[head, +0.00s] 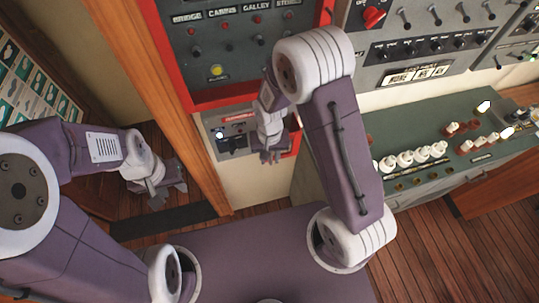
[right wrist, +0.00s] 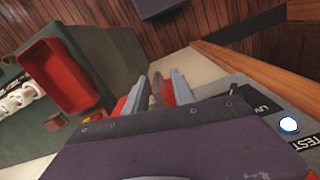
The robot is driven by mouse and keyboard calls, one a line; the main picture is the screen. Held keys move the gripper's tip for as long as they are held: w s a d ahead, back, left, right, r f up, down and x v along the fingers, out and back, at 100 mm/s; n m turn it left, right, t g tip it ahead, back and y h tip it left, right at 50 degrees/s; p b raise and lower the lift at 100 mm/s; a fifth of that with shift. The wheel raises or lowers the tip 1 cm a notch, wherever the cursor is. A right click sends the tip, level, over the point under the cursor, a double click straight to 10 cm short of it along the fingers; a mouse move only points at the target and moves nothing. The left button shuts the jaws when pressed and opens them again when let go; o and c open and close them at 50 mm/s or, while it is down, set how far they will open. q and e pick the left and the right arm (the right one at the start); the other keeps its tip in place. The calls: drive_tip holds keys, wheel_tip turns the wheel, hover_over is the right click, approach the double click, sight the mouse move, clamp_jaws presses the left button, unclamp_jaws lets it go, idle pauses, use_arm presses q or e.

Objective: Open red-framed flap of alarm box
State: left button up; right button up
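The alarm box is a grey panel (head: 207,50) labelled BRIDGE, CABINS, GALLEY, with small red lamps and a lit yellow button. A red frame (head: 222,98) borders it; I cannot tell whether the flap stands ajar. My right gripper (head: 268,156) is below the frame, in front of a small grey unit (head: 226,138) with a lit white button. My left gripper (head: 170,192) hangs low at the left, fingers apart and empty, away from the box.
A green console (head: 430,135) with white and red knobs stands at the right. The right wrist view shows a red bin (right wrist: 62,78) and the unit's TEST label (right wrist: 304,143). A wooden post (head: 165,90) stands left of the alarm box. Plank floor (head: 450,250) is clear at lower right.

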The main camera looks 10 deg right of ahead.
drive_tip(key=shift+s+d, duration=0.3)
drive_tip(key=shift+s, duration=0.05)
drive_tip(key=shift+c, duration=1)
clamp_jaws()
drive_tip(key=shift+w+a, duration=0.1)
drive_tip(key=shift+a, duration=0.15)
drive_tip(key=shift+d, duration=0.1)
drive_tip(key=shift+w+r, duration=0.1)
